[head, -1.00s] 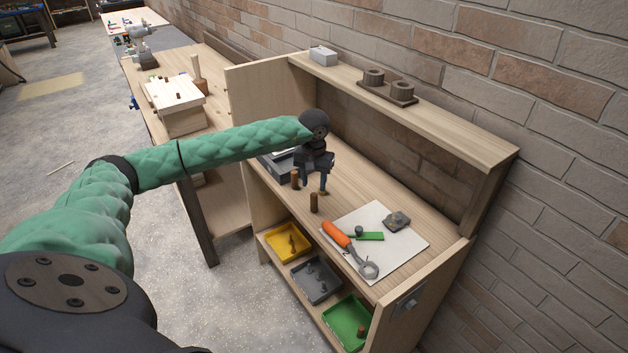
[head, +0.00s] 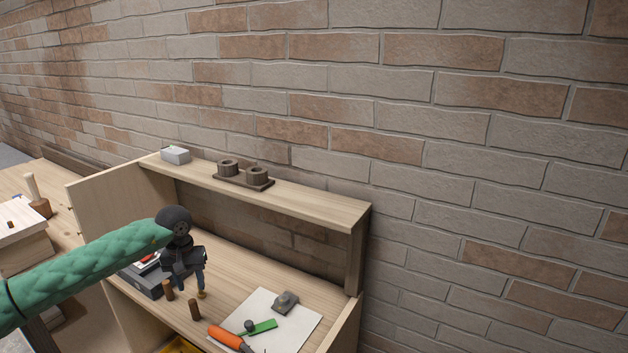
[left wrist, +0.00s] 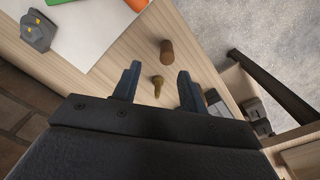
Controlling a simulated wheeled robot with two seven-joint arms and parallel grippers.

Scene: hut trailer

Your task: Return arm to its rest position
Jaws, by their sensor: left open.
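My left arm in its green sleeve (head: 90,265) reaches in from the left in the head view. My left gripper (head: 187,288) is over the wooden bench top (head: 250,270), pointing down, open. In the left wrist view its two fingers (left wrist: 157,90) stand apart. A small brass-coloured peg (left wrist: 158,84) shows between them on the bench top, and I cannot tell how far below the fingertips it is. A brown peg (left wrist: 167,52) stands just beyond. My right gripper is not in view.
Two brown pegs (head: 195,309) stand near the gripper. A white sheet (head: 295,325) holds a grey block (head: 286,302), a green piece (head: 262,328) and an orange-handled tool (head: 225,336). The upper shelf (head: 310,207) and brick wall (head: 450,150) bound the back.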

